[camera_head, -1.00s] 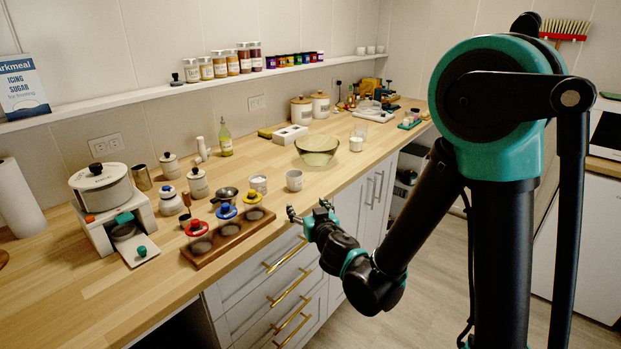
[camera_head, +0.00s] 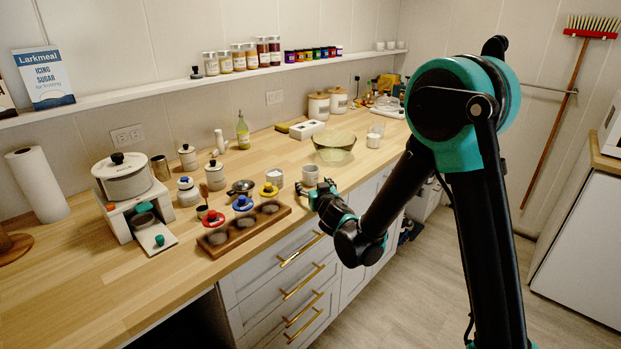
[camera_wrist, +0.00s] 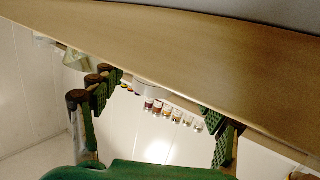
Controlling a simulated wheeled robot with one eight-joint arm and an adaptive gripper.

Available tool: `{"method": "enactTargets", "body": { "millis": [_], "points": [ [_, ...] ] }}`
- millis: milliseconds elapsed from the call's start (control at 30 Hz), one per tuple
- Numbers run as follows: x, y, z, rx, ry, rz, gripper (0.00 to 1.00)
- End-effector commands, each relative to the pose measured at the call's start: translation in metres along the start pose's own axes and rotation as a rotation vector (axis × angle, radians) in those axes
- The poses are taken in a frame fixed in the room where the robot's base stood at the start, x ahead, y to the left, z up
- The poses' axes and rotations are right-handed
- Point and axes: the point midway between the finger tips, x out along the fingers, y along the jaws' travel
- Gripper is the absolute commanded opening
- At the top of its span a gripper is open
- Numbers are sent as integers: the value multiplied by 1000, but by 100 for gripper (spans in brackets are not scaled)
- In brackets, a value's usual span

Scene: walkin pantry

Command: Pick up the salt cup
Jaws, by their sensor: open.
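Two small pale cups stand near the counter's front edge in the head view: a plain white cup (camera_head: 310,175) and, to its left, a cup with a small label (camera_head: 276,178). The print is too small to tell which is the salt cup. My gripper (camera_head: 317,189) is at the counter's front edge, just in front of the plain white cup; I cannot tell if they touch. In the wrist view my gripper (camera_wrist: 158,118) has its fingers wide apart with nothing between them.
A wooden rack (camera_head: 243,228) with red, blue and yellow-topped pieces lies left of the cups. A glass bowl (camera_head: 334,147) stands behind. A white pot (camera_head: 122,178) and several jars fill the left. Drawers with brass handles (camera_head: 302,281) are below the counter.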

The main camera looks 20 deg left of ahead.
Motion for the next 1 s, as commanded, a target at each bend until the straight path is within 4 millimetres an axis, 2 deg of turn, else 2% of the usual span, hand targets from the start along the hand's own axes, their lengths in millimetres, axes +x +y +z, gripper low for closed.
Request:
{"method": "enactTargets", "body": {
  "millis": [233, 500, 933, 1000],
  "points": [
    [35, 4, -2, 2, 0, 0, 74],
    [39, 4, -2, 1, 0, -1, 74],
    [39, 4, -2, 1, 0, 0, 21],
    [39, 4, -2, 1, 0, 0, 18]
  ]
}}
